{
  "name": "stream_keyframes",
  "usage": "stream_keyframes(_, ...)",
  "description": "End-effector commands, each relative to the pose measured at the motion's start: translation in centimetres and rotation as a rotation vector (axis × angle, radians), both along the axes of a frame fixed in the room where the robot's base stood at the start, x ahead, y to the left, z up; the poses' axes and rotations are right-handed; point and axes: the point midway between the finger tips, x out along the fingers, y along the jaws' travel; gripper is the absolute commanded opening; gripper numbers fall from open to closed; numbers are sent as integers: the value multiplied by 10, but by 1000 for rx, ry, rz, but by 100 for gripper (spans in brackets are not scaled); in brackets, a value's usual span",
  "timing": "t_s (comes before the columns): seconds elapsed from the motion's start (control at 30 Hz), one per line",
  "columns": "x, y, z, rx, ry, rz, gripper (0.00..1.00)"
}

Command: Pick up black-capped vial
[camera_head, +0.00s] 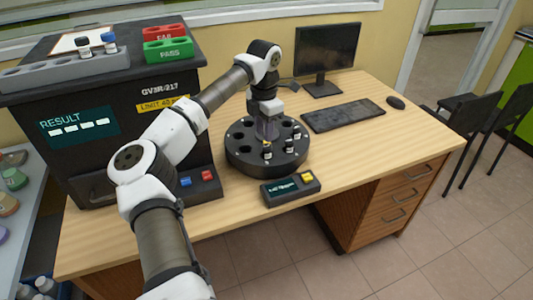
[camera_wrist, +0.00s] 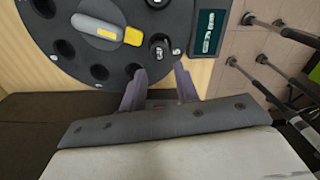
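A round dark carousel (camera_head: 240,160) with holes stands on the desk. Small black-capped vials sit in some holes, one at the front (camera_head: 267,150) and one to its right (camera_head: 291,148). My gripper (camera_head: 267,136) points down over the carousel. In the wrist view my gripper (camera_wrist: 158,76) is open, with nothing between its fingers. A black-capped vial (camera_wrist: 159,46) sits in a carousel hole just beyond the fingertips, roughly in line with the gap. Another black-capped vial (camera_head: 82,46) stands in the grey rack on the tester, beside a blue-capped one (camera_head: 109,42).
The black tester (camera_head: 130,125) stands left of the carousel, with red and green trays (camera_head: 166,42) on top. A small display box (camera_head: 290,189) lies in front of the carousel. The desk's right front is clear.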

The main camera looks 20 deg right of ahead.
Motion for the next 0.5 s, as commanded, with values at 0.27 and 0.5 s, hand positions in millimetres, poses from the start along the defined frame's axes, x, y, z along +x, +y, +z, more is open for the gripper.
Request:
stream_keyframes(0.27,-1,-2,-23,-1,2,-1,31)
stream_keyframes(0.5,0,-9,-56,-2,3,0,31)
